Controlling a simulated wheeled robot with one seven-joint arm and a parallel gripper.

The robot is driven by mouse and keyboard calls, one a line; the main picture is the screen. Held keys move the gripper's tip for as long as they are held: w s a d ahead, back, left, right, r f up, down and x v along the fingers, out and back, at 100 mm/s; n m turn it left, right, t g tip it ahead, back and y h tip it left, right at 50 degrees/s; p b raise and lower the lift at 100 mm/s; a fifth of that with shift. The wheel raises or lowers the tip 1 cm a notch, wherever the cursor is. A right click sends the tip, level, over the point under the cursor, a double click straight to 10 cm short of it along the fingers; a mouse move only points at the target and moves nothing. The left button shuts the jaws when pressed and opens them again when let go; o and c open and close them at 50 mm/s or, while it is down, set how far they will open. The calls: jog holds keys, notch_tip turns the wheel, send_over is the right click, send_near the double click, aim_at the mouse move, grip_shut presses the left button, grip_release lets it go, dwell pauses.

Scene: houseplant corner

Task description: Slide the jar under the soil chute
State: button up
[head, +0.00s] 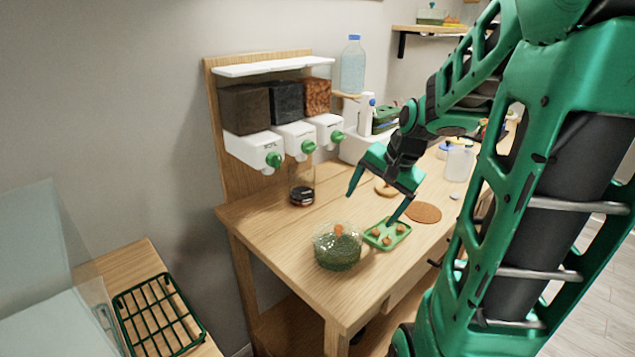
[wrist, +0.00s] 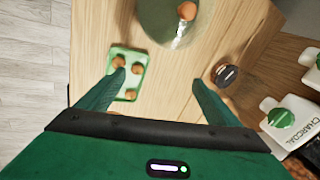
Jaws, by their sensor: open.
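The jar (head: 302,190) is clear glass with dark contents in its lower part. It stands upright on the wooden bench below the dispensers, nearer the middle chute than the soil chute; it also shows in the wrist view (wrist: 228,76), right of my right finger. The soil chute (head: 254,150) is the leftmost white chute with a green knob, under a bin of dark brown soil. My gripper (head: 371,208) is open and empty above the bench, to the right of the jar and apart from it. In the wrist view (wrist: 157,84) bare wood shows between its fingers.
A green glass bowl (head: 337,250) stands near the bench's front edge. A green tray (head: 372,236) of small brown pieces lies beneath my gripper. A brown round mat (head: 424,212) lies farther right. Bare wood lies between bowl and jar.

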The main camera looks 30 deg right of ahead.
aim_at(314, 180)
jog(key=w+m, duration=0.1)
jog(key=w, duration=0.1)
jog(key=w+f+m+t+y, duration=0.1)
jog(key=w, duration=0.1)
jog(key=w+f+m+t, duration=0.1)
jog(key=w+m, duration=0.1)
jog(key=w, duration=0.1)
jog(key=shift+f+y, duration=0.1)
jog(key=shift+y, duration=0.2)
jog(key=w+m, duration=0.1)
jog(key=w+a+m+t+y, duration=0.1)
jog(key=w+m, duration=0.1)
jog(key=w+f+m, duration=0.1)
jog(key=w, duration=0.1)
jog(key=shift+w+a+t+y, duration=0.1)
jog(key=shift+a+t+y, duration=0.15)
jog(key=shift+t+y, duration=0.15)
jog(key=w+m+t, duration=0.1)
jog(key=m, duration=0.1)
jog(key=w+m+t+y, duration=0.1)
jog(key=w+m, duration=0.1)
jog(key=m, duration=0.1)
jog(key=w+a+r+m+t+y, duration=0.1)
jog(key=w+m, duration=0.1)
jog(key=shift+w+a+m, duration=0.1)
jog(key=shift+w+m, duration=0.1)
jog(key=shift+m, duration=0.1)
jog(key=shift+w+r+m+t, duration=0.35)
jog(key=shift+m+t, duration=0.15)
jog(key=shift+m, duration=0.1)
